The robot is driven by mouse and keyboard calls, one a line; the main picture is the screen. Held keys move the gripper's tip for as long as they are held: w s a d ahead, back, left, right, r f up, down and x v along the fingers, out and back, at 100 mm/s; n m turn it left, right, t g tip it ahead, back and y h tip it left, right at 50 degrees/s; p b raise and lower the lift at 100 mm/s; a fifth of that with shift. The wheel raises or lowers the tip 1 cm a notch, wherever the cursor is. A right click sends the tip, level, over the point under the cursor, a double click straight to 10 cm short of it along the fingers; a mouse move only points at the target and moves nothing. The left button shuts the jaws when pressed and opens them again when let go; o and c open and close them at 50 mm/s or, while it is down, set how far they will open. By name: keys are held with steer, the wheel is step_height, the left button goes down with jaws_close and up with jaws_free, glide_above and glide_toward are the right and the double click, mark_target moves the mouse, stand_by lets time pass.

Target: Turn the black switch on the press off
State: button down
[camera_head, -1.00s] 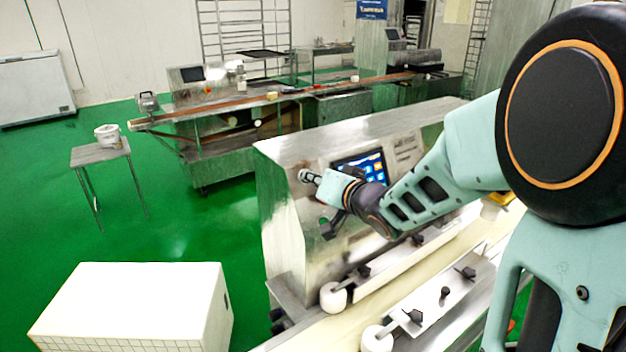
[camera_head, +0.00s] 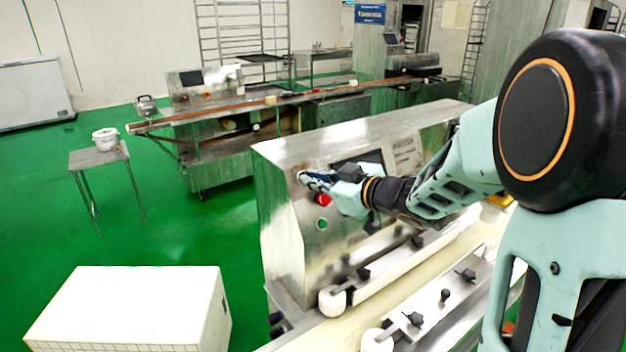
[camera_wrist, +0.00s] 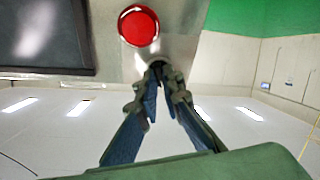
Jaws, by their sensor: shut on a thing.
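The press (camera_head: 285,165) is the metal machine at centre, with its control panel facing my arm. My gripper (camera_head: 303,178) is at the panel's upper left in the head view, its fingers against the face. In the wrist view my gripper (camera_wrist: 160,72) has its fingertips brought together on a small dark thing, the black switch (camera_wrist: 158,64), mostly hidden between them. How the switch is turned cannot be seen. The press's screen (camera_head: 372,157) is dark, partly behind my arm; it also shows dark in the wrist view (camera_wrist: 40,35).
A red button (camera_head: 322,200) sits just below my fingers, and it shows in the wrist view (camera_wrist: 138,26). A green button (camera_head: 322,225) is lower. A conveyor with dark knobs (camera_head: 445,294) runs below. A white box (camera_head: 135,305) stands at front left; green floor is open beyond.

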steer(key=n+g, duration=0.1)
steer(key=n, duration=0.4)
steer(key=shift+w+r+y, duration=0.1)
steer(key=shift+y, duration=0.2)
steer(key=shift+n, duration=0.3)
steer(key=c, duration=2.1)
jaws_free()
steer(key=shift+d, duration=0.1)
steer(key=v, duration=1.2)
